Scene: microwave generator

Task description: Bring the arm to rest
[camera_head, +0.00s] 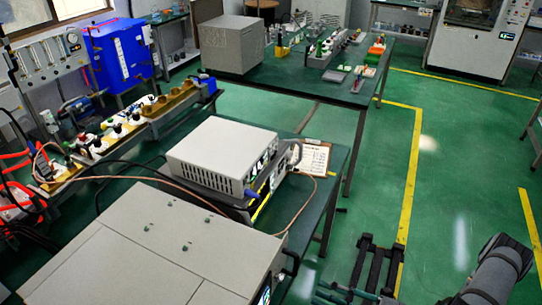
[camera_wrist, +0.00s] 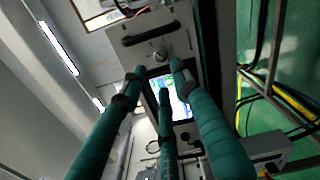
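My gripper (camera_wrist: 157,78) shows in the wrist view as three teal fingers with dark joints. The fingers are spread apart and hold nothing. They point toward the front of a grey instrument (camera_wrist: 165,45) with a dark handle, a round knob and a lit screen, which the fingers partly cover. I cannot tell whether they touch it. In the head view, a grey part of my arm is at the lower right. Teal finger-like parts show at the bottom edge, but the gripper's pose there is unclear.
A large grey cabinet (camera_head: 150,250) fills the lower left of the head view. Behind it, a light-grey instrument (camera_head: 222,152) sits on a green table with cables and a clipboard (camera_head: 313,158). A grey box (camera_head: 232,43) stands farther back. Green floor (camera_head: 460,150) is open at right.

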